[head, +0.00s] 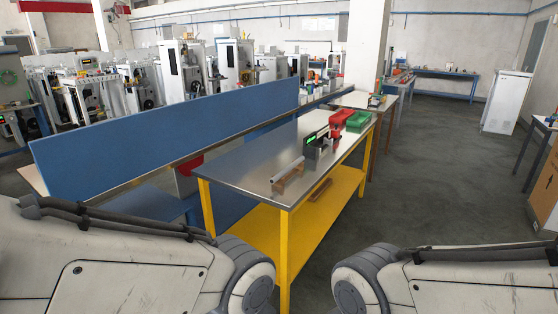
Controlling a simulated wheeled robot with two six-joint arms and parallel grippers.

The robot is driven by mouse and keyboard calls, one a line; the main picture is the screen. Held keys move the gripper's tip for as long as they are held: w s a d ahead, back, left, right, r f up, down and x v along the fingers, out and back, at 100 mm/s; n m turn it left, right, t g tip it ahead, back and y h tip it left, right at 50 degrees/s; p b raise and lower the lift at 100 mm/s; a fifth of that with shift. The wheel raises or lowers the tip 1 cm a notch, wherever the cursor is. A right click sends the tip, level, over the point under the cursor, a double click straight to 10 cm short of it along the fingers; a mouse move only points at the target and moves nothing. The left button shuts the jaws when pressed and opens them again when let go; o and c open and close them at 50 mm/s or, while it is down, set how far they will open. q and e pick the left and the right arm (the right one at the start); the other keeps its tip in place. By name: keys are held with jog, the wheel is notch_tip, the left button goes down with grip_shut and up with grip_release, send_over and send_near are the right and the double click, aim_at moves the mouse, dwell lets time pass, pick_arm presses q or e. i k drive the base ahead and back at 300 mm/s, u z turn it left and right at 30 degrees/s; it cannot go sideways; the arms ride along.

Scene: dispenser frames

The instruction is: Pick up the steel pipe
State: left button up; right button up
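A light grey steel pipe (288,169) lies on a small brown wooden holder (289,181) near the front edge of a metal-topped table (238,170) with yellow legs. Parts of my two arms fill the lower left and lower right of the head view. Neither of my grippers is in view, and both arms are well short of the pipe. Nothing covers the pipe.
A dark device with a green display (312,141) stands behind the pipe, with red bins (341,117) and a green bin (358,121) farther back. A blue partition (170,122) runs along the table's left. Open floor (440,170) lies to the right.

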aim_at(279, 176)
jog(key=z, duration=0.1)
jog(key=i, duration=2.6)
jog(key=u, duration=0.4)
